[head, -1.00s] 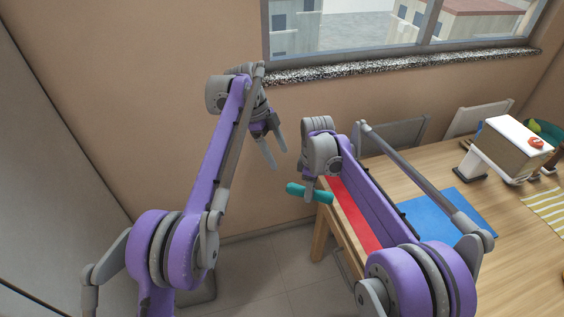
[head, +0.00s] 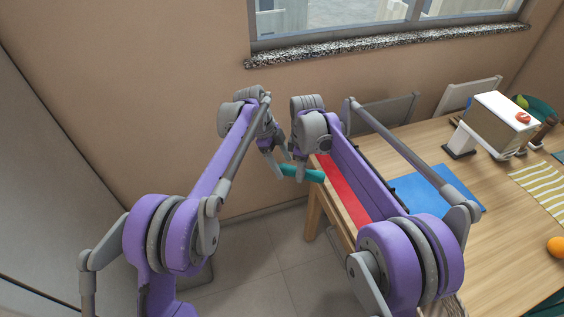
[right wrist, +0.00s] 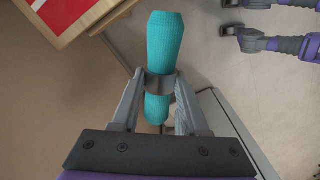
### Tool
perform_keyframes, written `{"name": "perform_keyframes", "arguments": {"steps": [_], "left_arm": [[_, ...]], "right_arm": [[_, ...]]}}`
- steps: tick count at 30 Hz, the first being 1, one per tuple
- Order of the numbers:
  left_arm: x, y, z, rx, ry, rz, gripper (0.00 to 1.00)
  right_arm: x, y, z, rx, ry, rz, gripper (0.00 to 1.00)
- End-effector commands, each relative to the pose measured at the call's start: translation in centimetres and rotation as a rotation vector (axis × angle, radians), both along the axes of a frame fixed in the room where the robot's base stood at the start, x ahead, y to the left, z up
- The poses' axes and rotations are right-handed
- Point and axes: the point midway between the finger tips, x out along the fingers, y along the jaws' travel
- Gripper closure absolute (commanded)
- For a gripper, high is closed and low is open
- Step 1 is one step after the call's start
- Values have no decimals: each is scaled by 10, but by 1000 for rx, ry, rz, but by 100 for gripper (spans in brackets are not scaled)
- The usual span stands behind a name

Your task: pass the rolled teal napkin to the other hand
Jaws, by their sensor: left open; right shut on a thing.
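The rolled teal napkin (head: 312,175) is held in the air beside the table's left end. My right gripper (head: 301,176) is shut around it, and the right wrist view shows the napkin (right wrist: 165,42) standing out on both sides of the fingers (right wrist: 160,85). My left gripper (head: 279,166) is open and empty, with its fingers close to the napkin's left end in the head view. In the right wrist view the left gripper (right wrist: 230,18) is at the upper right, apart from the napkin.
The wooden table (head: 400,245) carries a red mat (head: 340,190), a blue mat (head: 437,190), a striped cloth (head: 543,190), an orange (head: 557,247) and a white-topped box (head: 495,125). Chairs (head: 385,115) stand behind it. Open floor (head: 270,260) lies below the grippers.

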Motion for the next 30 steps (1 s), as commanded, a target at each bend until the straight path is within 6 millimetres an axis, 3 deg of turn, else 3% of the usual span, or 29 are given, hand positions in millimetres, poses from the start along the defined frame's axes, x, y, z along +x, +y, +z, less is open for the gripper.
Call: {"name": "perform_keyframes", "arguments": {"steps": [3,16,18,19,24,30], "left_arm": [[0,0,0,0,0,0,22],[1,0,0,-1,-2,1,99],[1,0,0,-1,-3,1,100],[1,0,0,-1,-3,1,100],[1,0,0,-1,-2,1,100],[0,0,0,0,-1,0,100]], "right_arm": [[0,0,0,0,0,0,100],[-1,0,0,0,2,2,100],[-1,1,0,1,3,2,100],[-1,1,0,1,3,2,50],[-1,1,0,0,2,2,21],[0,0,0,0,1,1,21]]}}
